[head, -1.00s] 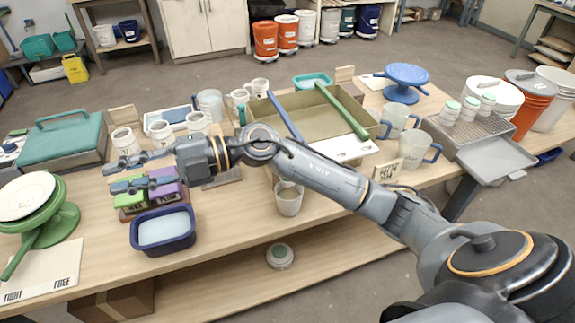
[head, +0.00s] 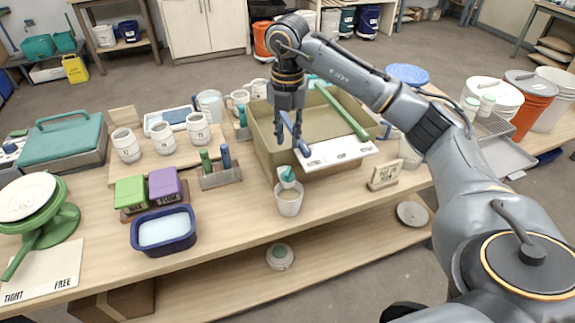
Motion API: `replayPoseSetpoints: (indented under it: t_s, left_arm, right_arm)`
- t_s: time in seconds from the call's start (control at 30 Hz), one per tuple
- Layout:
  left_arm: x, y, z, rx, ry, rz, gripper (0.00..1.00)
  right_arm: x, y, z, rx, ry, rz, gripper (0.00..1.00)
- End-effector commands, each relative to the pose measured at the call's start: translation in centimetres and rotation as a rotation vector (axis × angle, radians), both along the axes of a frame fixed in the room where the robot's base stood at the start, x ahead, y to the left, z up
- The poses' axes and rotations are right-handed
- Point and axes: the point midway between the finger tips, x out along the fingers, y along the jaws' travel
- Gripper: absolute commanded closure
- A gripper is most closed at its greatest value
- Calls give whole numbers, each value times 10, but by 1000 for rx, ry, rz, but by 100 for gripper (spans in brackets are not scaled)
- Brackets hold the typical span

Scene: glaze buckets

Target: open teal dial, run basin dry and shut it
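The olive basin (head: 350,103) stands on the bench, with a green bar (head: 341,111) and a blue bar (head: 294,133) across it. A white panel (head: 338,152) lies along its front. The teal dial (head: 287,174) sits on a white outlet at the basin's front left. A grey-white bucket (head: 289,201) is directly below the outlet. No stream is discernible, and the liquid level in the basin cannot be told. My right gripper (head: 290,136) points down over the basin's front left, above and behind the dial, fingers apart and empty. My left gripper is out of view.
Green and purple blocks (head: 165,186) and a dark blue tub (head: 163,229) stand left of the bucket. White jars (head: 198,128) stand behind them. A sign (head: 384,174) stands right. The bench front between the bucket and the sign is clear.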

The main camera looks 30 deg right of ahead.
Motion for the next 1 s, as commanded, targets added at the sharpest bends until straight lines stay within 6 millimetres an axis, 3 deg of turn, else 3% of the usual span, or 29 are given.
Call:
replayPoseSetpoints:
  t_s: [0.3,0.5,0.93,1.0]
  left_arm:
    - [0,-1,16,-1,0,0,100]
    - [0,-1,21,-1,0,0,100]
    - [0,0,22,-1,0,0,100]
    - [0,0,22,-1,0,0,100]
  right_arm:
    - [-1,1,-67,2,3,1,79]
    - [0,1,-94,3,1,3,79]
    - [0,1,-105,3,-2,3,79]
    - [0,1,-105,3,-2,3,94]
